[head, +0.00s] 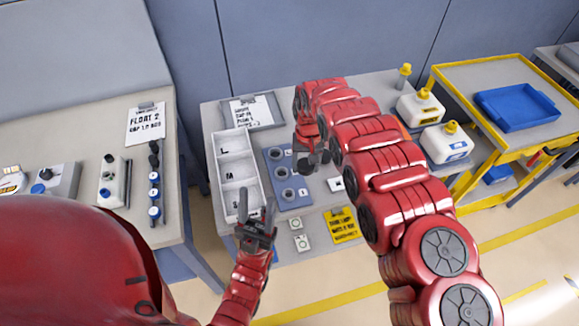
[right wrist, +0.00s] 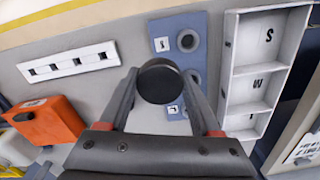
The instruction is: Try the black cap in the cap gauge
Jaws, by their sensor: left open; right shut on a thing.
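My right gripper (head: 313,162) is shut on the black cap (right wrist: 160,82), which shows as a round dark disc between its fingertips in the right wrist view. The blue cap gauge (head: 272,158), a plate with several grey rings, lies on the middle table. My right gripper is over its right side in the head view. In the right wrist view the cap hides part of the gauge (right wrist: 178,22); I cannot tell its height above the plate. My left gripper (head: 257,218) is open and empty at the front end of the white tray.
The white tray (head: 220,146) with compartments marked L, M and S stands left of the gauge. A clipboard (head: 250,112) lies behind it. White jugs (head: 420,108) stand right of my arm. An orange device (right wrist: 45,120) shows in the right wrist view.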

